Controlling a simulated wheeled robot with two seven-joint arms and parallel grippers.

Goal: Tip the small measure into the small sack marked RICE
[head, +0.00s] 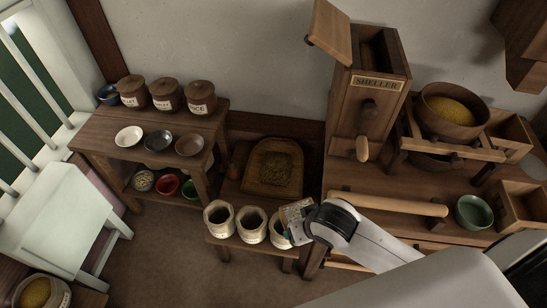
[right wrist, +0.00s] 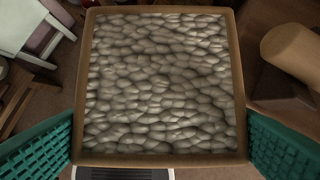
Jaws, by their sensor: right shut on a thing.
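The small measure (right wrist: 165,159) is a square wooden box filled with pale, rice-like grains (right wrist: 160,85). My right gripper (head: 304,222) is shut on it, with green fingers at its two sides in the right wrist view. In the head view the measure (head: 295,212) is above or beside the rightmost of three small pale sacks. These are a left sack (head: 209,224), a middle sack (head: 242,230) and a right sack (head: 274,236), all open, on a low stand. The measure and gripper partly hide the right sack. The sack labels are too small to read. My left gripper is out of view.
Three lidded jars, the right one marked RICE (head: 200,98), stand on a shelf table (head: 95,142) with several bowls. A wooden sheller (head: 345,90) and a roller (head: 388,204) are on the bench behind my right arm. Open floor (head: 180,255) lies front left.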

